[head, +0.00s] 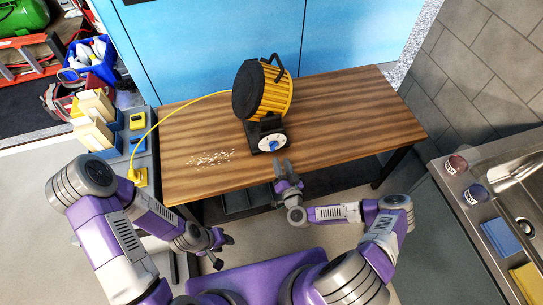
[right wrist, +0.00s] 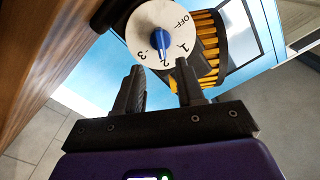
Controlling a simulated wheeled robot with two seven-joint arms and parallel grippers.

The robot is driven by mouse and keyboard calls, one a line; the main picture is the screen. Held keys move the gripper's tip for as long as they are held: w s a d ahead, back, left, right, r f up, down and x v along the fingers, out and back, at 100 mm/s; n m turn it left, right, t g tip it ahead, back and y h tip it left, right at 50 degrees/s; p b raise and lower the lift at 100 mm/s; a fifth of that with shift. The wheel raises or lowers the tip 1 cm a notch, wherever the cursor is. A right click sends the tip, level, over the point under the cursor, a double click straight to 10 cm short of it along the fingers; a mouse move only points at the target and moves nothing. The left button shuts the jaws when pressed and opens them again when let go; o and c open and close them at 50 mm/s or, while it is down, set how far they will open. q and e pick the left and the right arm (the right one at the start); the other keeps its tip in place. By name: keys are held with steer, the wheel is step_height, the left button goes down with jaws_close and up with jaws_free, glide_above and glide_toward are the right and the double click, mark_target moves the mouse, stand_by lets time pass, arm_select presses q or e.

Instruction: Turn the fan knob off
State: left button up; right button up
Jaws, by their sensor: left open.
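The fan (head: 264,90) is a yellow ribbed drum with a black front and handle, standing on the wooden table. Its white dial (head: 272,143) with a blue knob (head: 273,146) faces my side. In the right wrist view the dial (right wrist: 141,22) shows OFF, 1, 2 and 3. The blue knob (right wrist: 157,41) seems to point near 2. My right gripper (head: 282,165) is just in front of the dial. In the right wrist view its two fingers (right wrist: 159,76) are apart with nothing between them, short of the knob. My left gripper (head: 224,241) is open and empty, low before the table.
White crumbs (head: 211,158) lie on the table (head: 340,110) left of the fan. A yellow cable (head: 165,117) runs from the fan to a yellow socket (head: 139,177). A sink counter (head: 470,215) is at right.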

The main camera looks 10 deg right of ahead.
mark_target(275, 148)
steer(key=w, duration=0.4)
steer(key=w+b, duration=0.1)
steer(key=w, duration=0.2)
steer(key=shift+w+a, duration=0.1)
steer(key=shift+a, duration=0.15)
steer(key=shift+c, duration=0.4)
steer(key=c, duration=0.6)
